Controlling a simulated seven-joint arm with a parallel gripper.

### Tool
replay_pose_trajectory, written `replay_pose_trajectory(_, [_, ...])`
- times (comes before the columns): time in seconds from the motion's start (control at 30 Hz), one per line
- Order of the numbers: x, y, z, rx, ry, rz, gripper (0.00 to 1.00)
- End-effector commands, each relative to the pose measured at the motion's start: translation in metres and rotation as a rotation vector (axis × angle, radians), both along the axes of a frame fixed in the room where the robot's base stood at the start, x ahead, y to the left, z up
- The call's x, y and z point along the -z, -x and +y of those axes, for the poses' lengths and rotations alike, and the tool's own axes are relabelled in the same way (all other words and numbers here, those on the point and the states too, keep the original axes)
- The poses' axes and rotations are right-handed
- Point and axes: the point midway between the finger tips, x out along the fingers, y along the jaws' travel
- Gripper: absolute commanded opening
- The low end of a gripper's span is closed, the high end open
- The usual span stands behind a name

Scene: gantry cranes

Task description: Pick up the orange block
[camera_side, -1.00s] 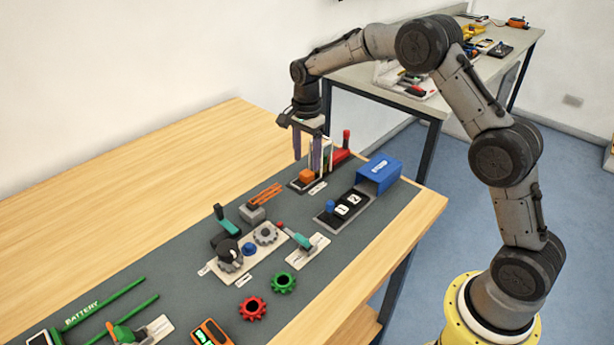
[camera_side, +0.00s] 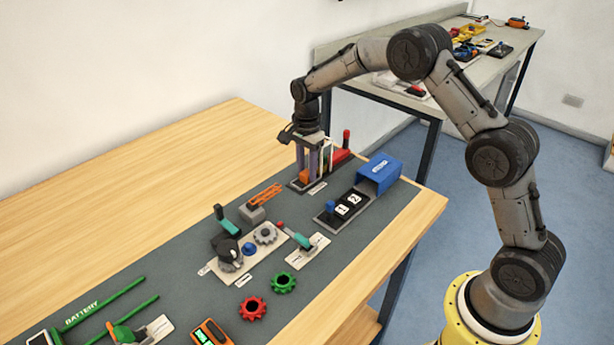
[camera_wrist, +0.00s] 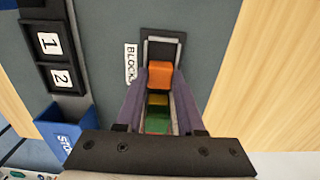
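The orange block (camera_wrist: 160,75) sits in a dark-framed slot beside a label reading "BLOCK". In the side view the orange block (camera_side: 305,173) is partly hidden by my fingers. My gripper (camera_side: 307,168) points down over it with its two purple fingers low at the block station. In the wrist view my gripper (camera_wrist: 160,82) has one finger on each side of the orange block, with a narrow gap visible. I cannot tell whether either finger touches it.
A yellow block (camera_wrist: 157,100) and a green block (camera_wrist: 156,122) show between my fingers, below the orange one in the picture. A red handle (camera_side: 346,142) stands close behind my gripper. A blue box (camera_side: 379,173) and numbered tiles (camera_side: 348,205) lie to the right.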

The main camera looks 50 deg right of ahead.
Motion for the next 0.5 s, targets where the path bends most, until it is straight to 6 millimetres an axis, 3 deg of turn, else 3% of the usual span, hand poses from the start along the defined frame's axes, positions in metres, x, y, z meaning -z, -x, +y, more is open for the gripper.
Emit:
replay_pose_trajectory(0.03, [-0.0002,0.0000,0.0000,0.000,0.000,0.000,0.16])
replay_pose_trajectory(0.13, [-0.0003,-0.0001,0.0000,0.000,0.000,0.000,0.00])
replay_pose_trajectory(0.5, [-0.0088,-0.0010,-0.0001,0.000,0.000,-0.004,0.00])
